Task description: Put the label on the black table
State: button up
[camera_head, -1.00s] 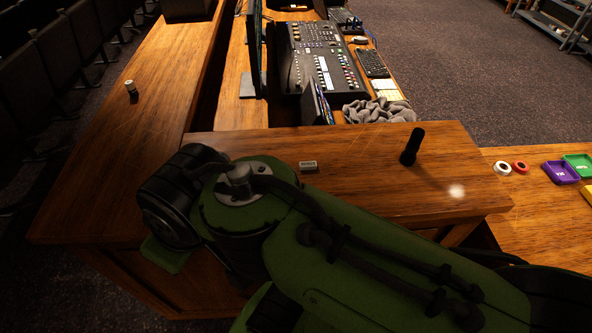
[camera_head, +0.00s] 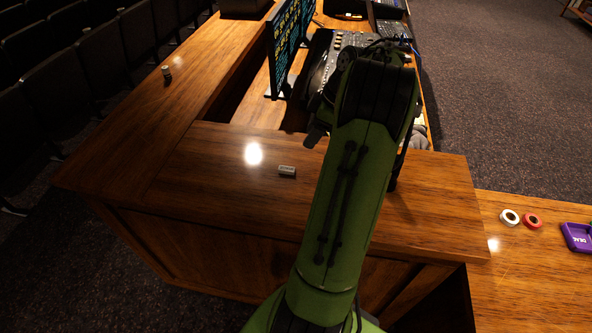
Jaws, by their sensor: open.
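A small whitish block with dark print, which looks like the label (camera_head: 287,171), lies on the brown wooden desk top (camera_head: 220,165), to the left of my arm. No black table can be made out. My green arm stretches up the middle of the view, over the desk top, and bends at a black joint. My gripper cannot be made out beyond that joint; a dark grey part left of the arm is too unclear to name.
A lit monitor (camera_head: 289,45) and a mixing console (camera_head: 335,55) stand behind. A small can (camera_head: 166,72) stands on the left ledge. White tape (camera_head: 510,217), red tape (camera_head: 532,221) and a purple tray (camera_head: 577,237) lie at right. The desk around the label is clear.

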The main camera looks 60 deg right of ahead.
aim_at(288, 168)
jog(key=b+x, duration=0.1)
jog(key=x, duration=1.4)
jog(key=shift+w+f+b, duration=0.1)
jog(key=shift+w+b, duration=0.15)
jog(key=shift+b, duration=0.1)
grip_shut()
